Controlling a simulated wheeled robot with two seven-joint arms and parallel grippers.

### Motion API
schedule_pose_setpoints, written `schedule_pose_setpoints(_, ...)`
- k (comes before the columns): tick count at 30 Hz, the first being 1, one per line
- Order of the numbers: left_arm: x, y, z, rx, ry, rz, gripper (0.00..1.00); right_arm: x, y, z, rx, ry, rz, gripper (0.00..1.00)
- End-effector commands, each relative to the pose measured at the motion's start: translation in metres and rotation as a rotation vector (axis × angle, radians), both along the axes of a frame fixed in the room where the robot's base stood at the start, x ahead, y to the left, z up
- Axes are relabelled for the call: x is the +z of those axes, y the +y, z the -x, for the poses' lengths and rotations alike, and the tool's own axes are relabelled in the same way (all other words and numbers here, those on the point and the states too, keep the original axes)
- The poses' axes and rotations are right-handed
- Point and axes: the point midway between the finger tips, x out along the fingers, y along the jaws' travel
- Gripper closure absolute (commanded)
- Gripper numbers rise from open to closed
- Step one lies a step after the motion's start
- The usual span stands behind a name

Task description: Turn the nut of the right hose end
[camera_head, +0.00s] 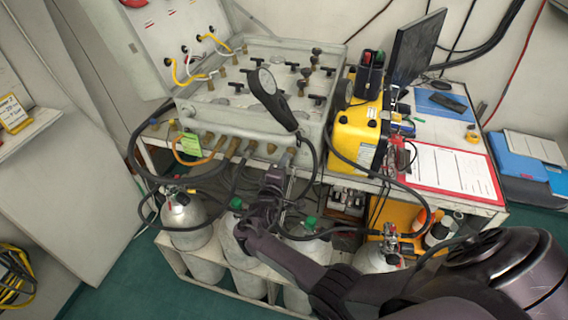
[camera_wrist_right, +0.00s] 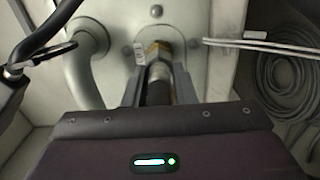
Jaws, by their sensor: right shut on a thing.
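My right gripper (camera_head: 283,162) reaches up to the front face of the grey air panel (camera_head: 235,122), below a row of brass fittings (camera_head: 232,146). In the right wrist view its fingers (camera_wrist_right: 158,88) stand on both sides of a hose end with a metal nut (camera_wrist_right: 159,72) and are shut on it. The hose end points at a brass fitting (camera_wrist_right: 155,48) on the panel; I cannot tell how far it is threaded on. In the head view the gripper mostly hides this hose end. My left gripper is not in view.
A black gauge (camera_head: 272,98) leans over the panel front near my right gripper. Dark hoses loop below the bench. Gas cylinders (camera_head: 187,222) stand in a low rack underneath. A yellow case (camera_head: 357,132) and a red clipboard (camera_head: 452,172) lie to the right.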

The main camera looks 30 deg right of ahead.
Motion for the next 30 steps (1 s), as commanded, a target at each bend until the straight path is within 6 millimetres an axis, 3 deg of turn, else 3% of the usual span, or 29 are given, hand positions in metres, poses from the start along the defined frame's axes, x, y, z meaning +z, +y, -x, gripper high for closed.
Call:
schedule_pose_setpoints(14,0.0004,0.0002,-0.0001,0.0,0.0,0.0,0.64,-0.0001,0.0003,-0.0002,0.001,0.01,0.008,0.98)
schedule_pose_setpoints(15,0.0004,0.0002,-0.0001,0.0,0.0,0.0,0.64,-0.0001,0.0003,-0.0003,0.001,0.01,0.008,0.72)
schedule_pose_setpoints(19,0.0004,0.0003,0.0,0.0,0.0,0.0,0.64,0.0,0.0003,-0.0002,0.001,0.009,0.008,0.55)
schedule_pose_setpoints(30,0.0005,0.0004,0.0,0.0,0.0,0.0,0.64,-0.0007,0.0052,0.0038,0.001,0.011,0.008,0.53)
